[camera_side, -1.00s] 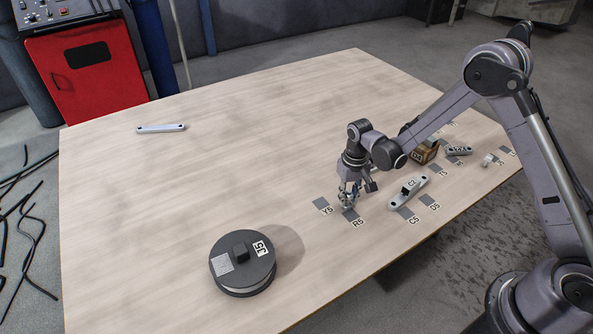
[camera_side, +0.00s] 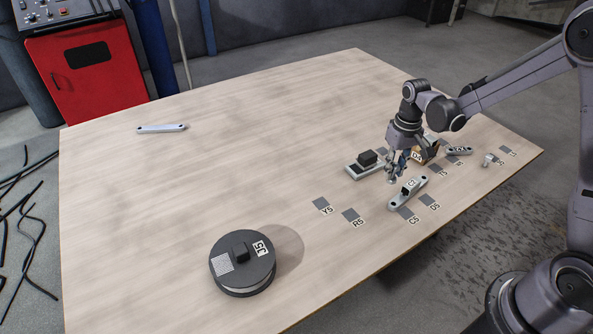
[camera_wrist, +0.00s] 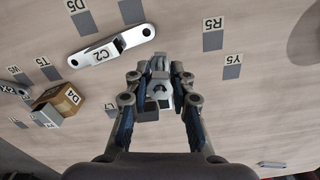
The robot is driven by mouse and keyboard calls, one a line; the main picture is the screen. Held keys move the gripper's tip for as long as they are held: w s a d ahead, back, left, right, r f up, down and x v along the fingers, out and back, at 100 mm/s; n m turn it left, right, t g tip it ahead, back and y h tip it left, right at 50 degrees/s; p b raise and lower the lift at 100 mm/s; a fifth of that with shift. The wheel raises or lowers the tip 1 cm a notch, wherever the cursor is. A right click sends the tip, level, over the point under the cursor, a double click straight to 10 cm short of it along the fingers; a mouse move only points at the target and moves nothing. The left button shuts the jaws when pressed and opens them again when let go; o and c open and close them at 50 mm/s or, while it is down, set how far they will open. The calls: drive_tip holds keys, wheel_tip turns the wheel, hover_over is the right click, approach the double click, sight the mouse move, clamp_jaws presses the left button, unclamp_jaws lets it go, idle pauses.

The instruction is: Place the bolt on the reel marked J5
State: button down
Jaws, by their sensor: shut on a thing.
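The reel marked J5 (camera_side: 230,277) is a dark round drum lying flat near the table's front left, with a black block, a pale grid patch and a white label on top. My gripper (camera_side: 391,177) is beyond and to the right of it, between two brackets, with its fingers pointing down. In the wrist view its fingers (camera_wrist: 160,88) close on a small pale metal piece, which looks like the bolt (camera_wrist: 165,98). The fingers cover most of it, and the side view shows it only as a small light spot.
Bracket C2 (camera_side: 397,203) lies right of my gripper; a bracket with a black block (camera_side: 353,172) lies left. Box D4 (camera_side: 431,147), another bracket (camera_side: 460,151) and a small pale metal piece (camera_side: 488,160) sit farther right. A lone bracket (camera_side: 162,128) lies back left. The table's middle is clear.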

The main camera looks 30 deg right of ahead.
drive_tip(key=shift+w+a+r, duration=0.2)
drive_tip(key=shift+a+r, duration=0.05)
drive_tip(key=shift+a, duration=0.05)
drive_tip(key=w+a+r+n, duration=0.1)
drive_tip(key=w+a+r, duration=0.15)
drive_tip(key=a, duration=0.75)
drive_tip(key=w+a+r+n, duration=0.1)
drive_tip(key=a+r, duration=0.2)
drive_tip(key=a, duration=0.7)
drive_tip(key=w+a+r+n, duration=0.1)
drive_tip(key=a+r, duration=0.2)
drive_tip(key=a, duration=0.8)
approach(240, 248)
drive_tip(key=shift+d+f, duration=0.15)
drive_tip(key=shift+d, duration=0.1)
drive_tip(key=shift+a+f, duration=0.25)
drive_tip(key=shift+f, duration=1.9)
drive_tip(key=shift+f, duration=0.1)
drive_tip(key=c, duration=1.2)
unclamp_jaws()
drive_tip(key=shift+o, duration=0.2)
